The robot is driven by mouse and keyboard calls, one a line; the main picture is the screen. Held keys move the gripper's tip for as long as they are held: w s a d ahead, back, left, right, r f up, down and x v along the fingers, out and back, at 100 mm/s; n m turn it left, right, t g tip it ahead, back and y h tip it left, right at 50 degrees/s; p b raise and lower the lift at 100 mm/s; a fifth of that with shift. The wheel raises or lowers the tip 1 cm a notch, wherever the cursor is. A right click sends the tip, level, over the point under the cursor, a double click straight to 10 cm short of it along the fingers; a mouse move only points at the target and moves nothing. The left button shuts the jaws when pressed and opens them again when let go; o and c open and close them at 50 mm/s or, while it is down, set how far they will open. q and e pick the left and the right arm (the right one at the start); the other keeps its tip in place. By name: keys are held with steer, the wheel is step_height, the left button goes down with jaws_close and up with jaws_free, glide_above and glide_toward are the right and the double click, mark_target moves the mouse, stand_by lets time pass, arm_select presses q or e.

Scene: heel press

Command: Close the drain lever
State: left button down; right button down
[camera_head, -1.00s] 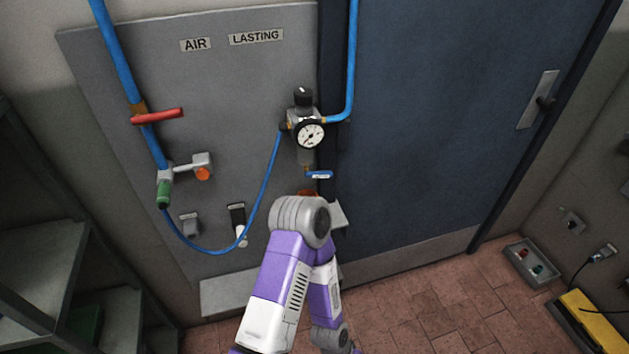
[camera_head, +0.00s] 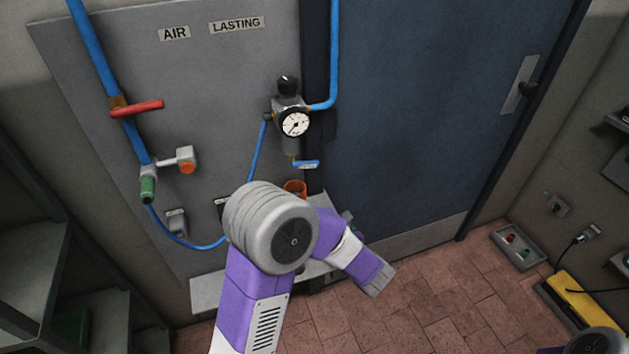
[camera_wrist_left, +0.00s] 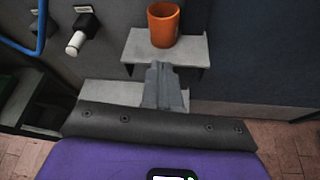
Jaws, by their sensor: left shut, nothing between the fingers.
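The drain lever (camera_head: 306,164) is a small blue handle with a pale label under the pressure regulator (camera_head: 291,118). It lies roughly horizontal, pointing right from the brass fitting. My right gripper is out of view.
A red-handled valve (camera_head: 137,107) and a green coupling (camera_head: 147,189) sit on the blue pipe at left. A thin blue hose loops across the panel. A blue door (camera_head: 420,120) is right of the regulator.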

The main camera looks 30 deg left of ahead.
arm_select(q)
step_height(320, 180, up, 5)
steer(key=w+t+y, duration=0.1)
steer(key=w+t, duration=0.1)
steer(key=b, duration=0.3)
glide_toward(305, 164)
steer(key=w+a+f, duration=0.3)
steer(key=w+f, duration=0.1)
steer(key=f, duration=0.1)
steer(key=shift+w+a+r+m+t, duration=0.3)
steer(key=shift+w+a+r+m, duration=0.05)
steer(key=shift+a+r+m, duration=0.2)
